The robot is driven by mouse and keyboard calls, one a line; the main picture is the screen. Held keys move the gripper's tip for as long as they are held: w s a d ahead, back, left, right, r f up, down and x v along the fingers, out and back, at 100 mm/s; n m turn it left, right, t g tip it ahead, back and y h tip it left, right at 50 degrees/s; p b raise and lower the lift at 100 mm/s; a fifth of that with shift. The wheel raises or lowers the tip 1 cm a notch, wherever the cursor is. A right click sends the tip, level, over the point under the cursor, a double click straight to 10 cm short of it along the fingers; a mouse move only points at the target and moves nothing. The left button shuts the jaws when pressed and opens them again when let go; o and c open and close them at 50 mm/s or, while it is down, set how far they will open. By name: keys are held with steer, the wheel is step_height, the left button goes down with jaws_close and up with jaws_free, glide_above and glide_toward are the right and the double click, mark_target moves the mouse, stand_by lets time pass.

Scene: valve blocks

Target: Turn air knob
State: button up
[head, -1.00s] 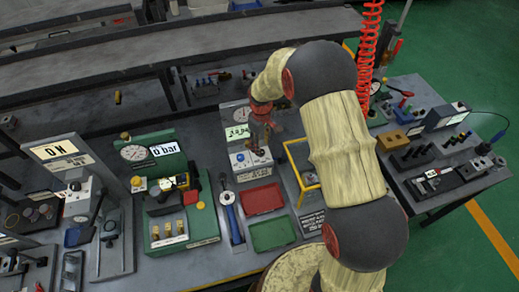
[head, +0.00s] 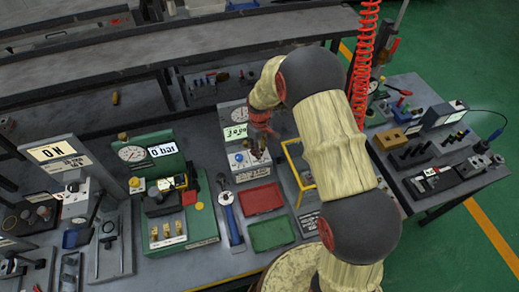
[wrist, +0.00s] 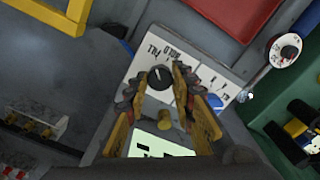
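A white valve block (head: 246,171) stands on the bench with a lit green-white display (head: 235,132) behind it. In the wrist view, a black round knob with a white mark (wrist: 160,77) sits on the block's white lettered face (wrist: 180,50). I cannot read a label that names it the air knob. My gripper (wrist: 159,80) is open, its two yellow-and-black fingers on either side of the black knob with small gaps. A small brass knob (wrist: 164,119) shows lower between the fingers. In the head view my gripper (head: 260,150) is over the block, partly hiding it.
A blue knob (head: 239,157) is on the block, close to the fingers. Red (head: 261,198) and green (head: 272,235) trays lie in front. A green gauge station (head: 192,225) reading 0 bar is left, a yellow frame (head: 303,180) right, and a red coiled hose (head: 364,65) hangs behind my arm.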

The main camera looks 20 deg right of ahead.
jaws_close()
steer(key=shift+m, duration=0.3)
steer(key=m, duration=0.3)
steer(key=shift+m, duration=2.6)
steer(key=o, duration=0.5)
jaws_free()
steer(key=shift+o, duration=0.3)
